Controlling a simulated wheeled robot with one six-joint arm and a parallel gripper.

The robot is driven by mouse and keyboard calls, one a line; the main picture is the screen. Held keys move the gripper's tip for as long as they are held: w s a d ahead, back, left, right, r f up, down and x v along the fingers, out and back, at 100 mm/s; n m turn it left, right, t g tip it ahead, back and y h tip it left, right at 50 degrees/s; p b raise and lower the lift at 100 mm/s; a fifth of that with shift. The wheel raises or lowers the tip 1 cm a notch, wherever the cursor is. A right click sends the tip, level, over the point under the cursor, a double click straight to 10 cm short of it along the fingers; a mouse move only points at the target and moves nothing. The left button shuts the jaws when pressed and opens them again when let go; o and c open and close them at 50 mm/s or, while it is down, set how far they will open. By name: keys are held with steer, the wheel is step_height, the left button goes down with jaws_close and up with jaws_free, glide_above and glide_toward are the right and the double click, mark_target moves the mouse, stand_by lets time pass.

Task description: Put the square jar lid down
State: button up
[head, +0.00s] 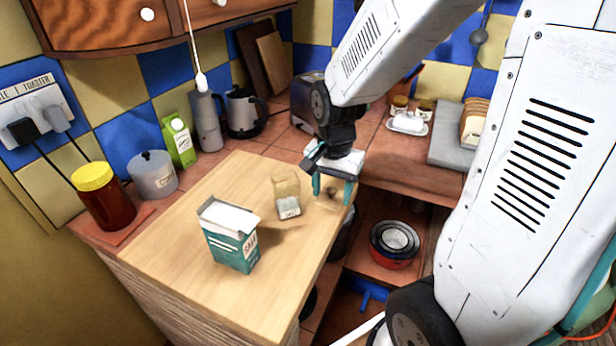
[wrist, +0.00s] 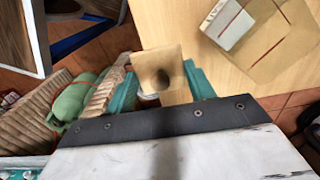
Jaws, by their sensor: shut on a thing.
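My gripper (head: 332,190) has teal fingers and is shut on the square jar lid (wrist: 160,72). The lid is a small tan square with a dark round spot in the wrist view, held between the fingers. In the head view the lid (head: 331,192) is small and partly hidden by the fingers. It is by the right edge of the wooden worktop (head: 170,250); I cannot tell whether it touches the wood. The clear square jar (head: 287,196), with pale contents low inside, stands on the worktop left of my gripper. It shows at the upper right of the wrist view (wrist: 250,35).
A teal salt box (head: 231,238) stands on the worktop in front of the jar. Bare wood lies around them. A red pot (head: 394,245) sits on a lower shelf right of the worktop's edge.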

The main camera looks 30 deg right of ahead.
glide_above(308, 183)
steer(key=shift+f, duration=2.4)
steer(key=shift+f, duration=0.15)
steer(key=o, duration=0.9)
steer(key=shift+o, duration=0.2)
step_height(308, 183, up, 12)
steer(key=s+a+r+n, duration=0.2)
steer(key=s+r, duration=0.2)
steer(key=s, duration=0.2)
steer(key=s+a+r+n, duration=0.2)
steer(key=s+r+n, duration=0.15)
steer(key=s, duration=0.35)
steer(key=s+a+n, duration=0.1)
steer(key=s+n, duration=0.1)
steer(key=s, duration=0.6)
steer(key=s+a+n+t, duration=0.1)
steer(key=s+n, duration=0.2)
steer(key=s, duration=0.5)
steer(key=shift+a, duration=0.3)
